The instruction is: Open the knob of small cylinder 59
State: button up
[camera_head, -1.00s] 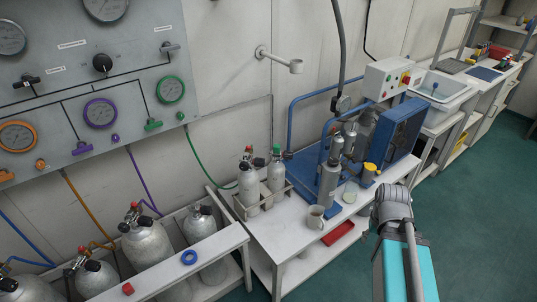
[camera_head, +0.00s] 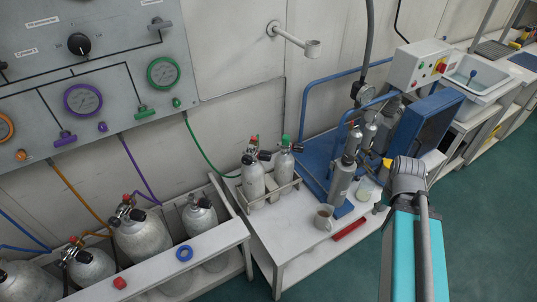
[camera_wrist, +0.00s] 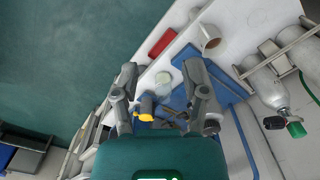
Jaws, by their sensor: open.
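Two small grey cylinders stand upright side by side in a low rack (camera_head: 272,203) on the white table. The left cylinder (camera_head: 253,183) has a red-topped valve, and the right cylinder (camera_head: 284,166) has a green knob (camera_head: 285,139). The number 59 cannot be read on either. In the wrist view the cylinder with the green knob (camera_wrist: 296,129) lies at the right edge, its body (camera_wrist: 267,90) partly visible. My gripper (camera_wrist: 162,80) is open and empty above the table, to the left of the rack in that view. The head view shows my arm but not clearly the fingers.
A grey cylinder (camera_head: 341,182), a mug (camera_head: 324,217), a jar (camera_head: 365,189) and a red tray (camera_head: 349,229) stand near the blue compressor frame (camera_head: 312,165). Large cylinders (camera_head: 142,236) sit in a trough at the left. Green floor is free at the right.

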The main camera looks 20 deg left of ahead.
jog(key=o, duration=0.3)
jog(key=shift+f, duration=0.1)
jog(key=shift+o, duration=1)
jog(key=shift+w+a+f, duration=0.15)
jog(key=shift+a, duration=0.05)
jog(key=m+g+y+b, duration=0.2)
jog(key=m+y+b, duration=1.6)
jog(key=b, duration=0.8)
send_near(265, 156)
jog(key=w+a+f, duration=0.1)
jog(key=a+f, duration=0.1)
jog(key=shift+w+a+r+m, duration=0.1)
jog(key=shift+r+m, duration=0.15)
jog(key=shift+m, duration=0.05)
jog(key=shift+a, duration=0.1)
